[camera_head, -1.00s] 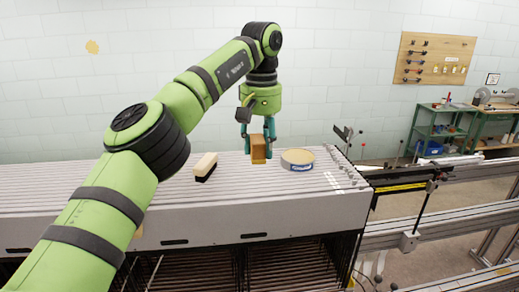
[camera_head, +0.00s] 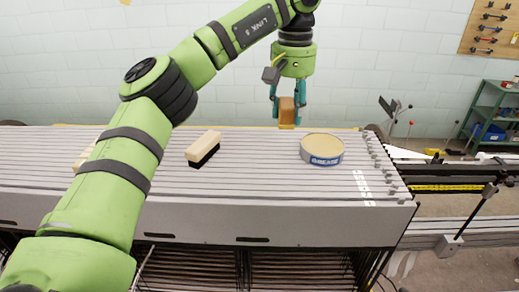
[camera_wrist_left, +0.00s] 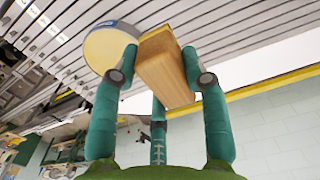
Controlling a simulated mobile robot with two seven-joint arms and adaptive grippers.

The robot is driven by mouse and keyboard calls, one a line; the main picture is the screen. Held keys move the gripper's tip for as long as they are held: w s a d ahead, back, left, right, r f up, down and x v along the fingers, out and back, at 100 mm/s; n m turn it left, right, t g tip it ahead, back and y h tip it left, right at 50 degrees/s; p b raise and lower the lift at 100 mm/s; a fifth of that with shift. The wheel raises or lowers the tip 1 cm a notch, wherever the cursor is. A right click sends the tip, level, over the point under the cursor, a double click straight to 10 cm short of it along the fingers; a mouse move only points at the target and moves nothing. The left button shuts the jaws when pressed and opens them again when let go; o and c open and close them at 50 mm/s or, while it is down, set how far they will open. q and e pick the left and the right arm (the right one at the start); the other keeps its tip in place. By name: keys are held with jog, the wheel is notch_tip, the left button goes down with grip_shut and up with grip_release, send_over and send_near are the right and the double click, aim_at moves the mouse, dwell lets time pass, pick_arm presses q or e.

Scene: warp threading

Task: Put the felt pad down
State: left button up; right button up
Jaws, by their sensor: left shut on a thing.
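The felt pad shows as a tan, wood-coloured block (camera_head: 287,111). My left gripper (camera_head: 288,104) is shut on it at the far edge of the grey slatted top (camera_head: 250,181), behind and left of the grease tin. In the left wrist view the block (camera_wrist_left: 166,68) sits between the fingers of the left gripper (camera_wrist_left: 160,78), its long side pointing away from the palm. Whether its lower end touches the top cannot be told. My right gripper is not in view.
A round grease tin (camera_head: 322,149) with a blue label stands on the right of the top. A cream brush with black bristles (camera_head: 203,148) lies left of it. The slats between them are clear. Thin rods and metal rails (camera_head: 450,186) lie to the right.

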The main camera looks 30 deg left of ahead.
aim_at(260, 161)
pick_arm(q)
jog(key=s+a+f, duration=0.2)
jog(key=s, duration=0.1)
jog(key=shift+a+f, duration=0.25)
jog(key=shift+f, duration=0.15)
jog(key=shift+s+a+f, duration=0.3)
jog(key=shift+s, duration=0.2)
jog(key=shift+s+a+f, duration=0.25)
jog(key=shift+s, duration=0.25)
jog(key=shift+s+a+f, duration=0.15)
jog(key=shift+s+a, duration=0.05)
jog(key=shift+s, duration=0.05)
jog(key=shift+s+f+p, duration=0.1)
jog(key=shift+f+p, duration=0.05)
jog(key=shift+p, duration=0.15)
notch_tip(260, 161, down, 3)
jog(key=shift+r+p, duration=0.1)
jog(key=shift+p, duration=0.55)
jog(key=shift+f, duration=0.65)
jog(key=o, duration=0.9)
jog(key=shift+o, duration=0.6)
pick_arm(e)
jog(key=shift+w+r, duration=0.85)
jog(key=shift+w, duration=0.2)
